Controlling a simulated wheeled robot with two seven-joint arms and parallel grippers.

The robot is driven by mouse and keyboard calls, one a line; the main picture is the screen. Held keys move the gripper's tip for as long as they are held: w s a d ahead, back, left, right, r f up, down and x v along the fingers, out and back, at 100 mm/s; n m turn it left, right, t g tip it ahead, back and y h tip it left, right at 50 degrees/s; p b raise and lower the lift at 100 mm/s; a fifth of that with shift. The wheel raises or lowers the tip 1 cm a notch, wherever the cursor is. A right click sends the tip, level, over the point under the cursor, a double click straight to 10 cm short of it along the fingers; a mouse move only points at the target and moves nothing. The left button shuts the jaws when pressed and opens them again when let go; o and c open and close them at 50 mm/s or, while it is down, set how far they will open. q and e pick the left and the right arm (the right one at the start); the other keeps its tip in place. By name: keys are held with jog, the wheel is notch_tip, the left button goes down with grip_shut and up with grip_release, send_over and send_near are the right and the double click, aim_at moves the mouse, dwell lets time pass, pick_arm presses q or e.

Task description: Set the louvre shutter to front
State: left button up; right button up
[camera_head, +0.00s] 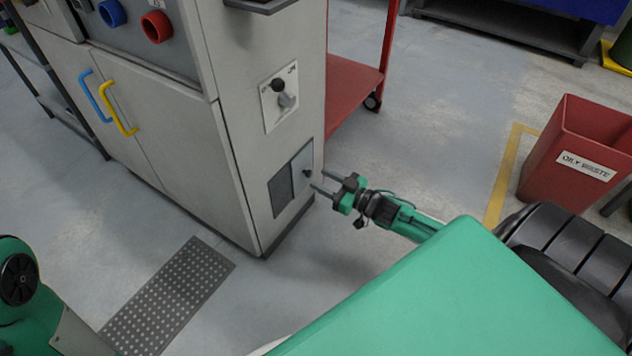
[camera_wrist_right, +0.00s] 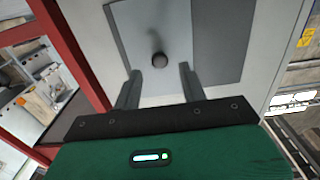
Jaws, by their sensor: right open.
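The louvre shutter is a low panel on the grey cabinet's end face. It has a light plate (camera_head: 301,162) on the right and a dark grey area (camera_head: 282,194) on the left. A small dark round knob (camera_head: 307,172) sits on the light plate, and it also shows in the right wrist view (camera_wrist_right: 159,60). My right gripper (camera_head: 317,181) is open, with its fingers pointing at the panel. In the wrist view the knob appears between and just beyond the fingertips (camera_wrist_right: 160,70); contact cannot be told. My left gripper is out of view.
Above the shutter is a switch plate (camera_head: 281,97) with a black knob and grey lever. A red cart (camera_head: 352,95) stands behind the cabinet. A red oily-waste bin (camera_head: 572,150) is at the right. A perforated floor plate (camera_head: 168,298) lies in front; the floor around is clear.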

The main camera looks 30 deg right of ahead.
aim_at(306, 172)
jog(key=shift+b+x, duration=0.5)
jog(key=shift+x, duration=1)
grip_shut()
